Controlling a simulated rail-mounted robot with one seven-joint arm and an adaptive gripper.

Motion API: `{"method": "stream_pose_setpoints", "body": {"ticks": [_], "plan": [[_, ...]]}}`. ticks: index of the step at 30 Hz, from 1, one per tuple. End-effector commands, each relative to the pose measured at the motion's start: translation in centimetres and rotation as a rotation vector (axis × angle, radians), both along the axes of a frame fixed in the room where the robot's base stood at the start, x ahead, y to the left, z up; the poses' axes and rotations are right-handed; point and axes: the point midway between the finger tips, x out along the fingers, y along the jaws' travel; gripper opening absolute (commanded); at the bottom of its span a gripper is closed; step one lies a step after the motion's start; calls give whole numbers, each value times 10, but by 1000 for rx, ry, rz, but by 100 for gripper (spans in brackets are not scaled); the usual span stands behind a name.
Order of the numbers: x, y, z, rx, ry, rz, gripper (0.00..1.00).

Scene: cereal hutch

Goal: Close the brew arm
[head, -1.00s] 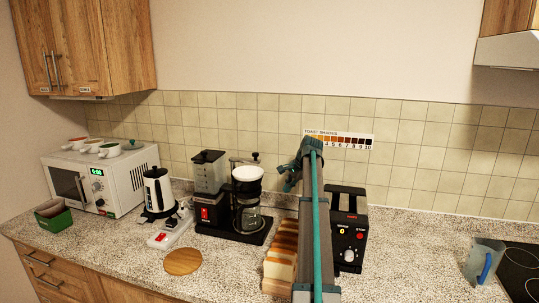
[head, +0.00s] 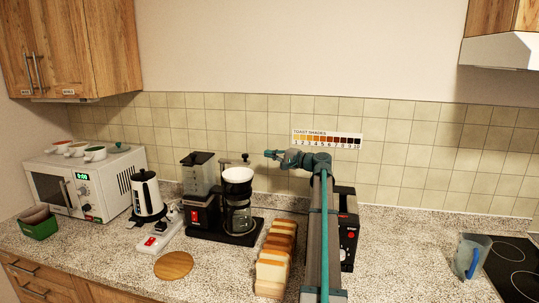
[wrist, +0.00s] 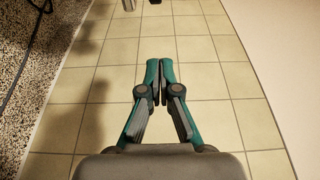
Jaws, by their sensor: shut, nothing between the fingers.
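The coffee maker (head: 228,231) stands on the counter in the head view, with a clear water tank, a white round filter top (head: 238,175) and a glass carafe (head: 238,216). A thin dark arm with a black knob (head: 245,157) sits just behind and above the filter top; it looks like the brew arm, but how far it is swung is hard to tell. My gripper (head: 269,153) is shut and empty, right of the knob and apart from it, pointing left. In the wrist view my gripper's fingers (wrist: 161,64) are together in front of the tiled wall.
A toaster (head: 347,235) stands behind my arm. Bread slices in a rack (head: 273,262) stand between my arm and the coffee maker. A kettle (head: 147,193), power strip (head: 158,236) and microwave (head: 85,185) are to the left. A wooden disc (head: 173,265) lies in front.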

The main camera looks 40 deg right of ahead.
Motion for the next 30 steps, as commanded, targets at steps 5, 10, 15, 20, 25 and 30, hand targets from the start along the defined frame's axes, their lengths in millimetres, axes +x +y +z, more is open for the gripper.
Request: {"method": "stream_pose_setpoints", "body": {"ticks": [5, 10, 15, 20, 25, 30], "plan": [[34, 9, 3, 0, 2, 3, 0], [66, 19, 4, 1, 2, 3, 0], [64, 38, 3, 0, 2, 0, 0], [55, 50, 2, 0, 2, 1, 0], [52, 55, 1, 0, 2, 1, 0], [52, 55, 0, 0, 2, 1, 0]]}}
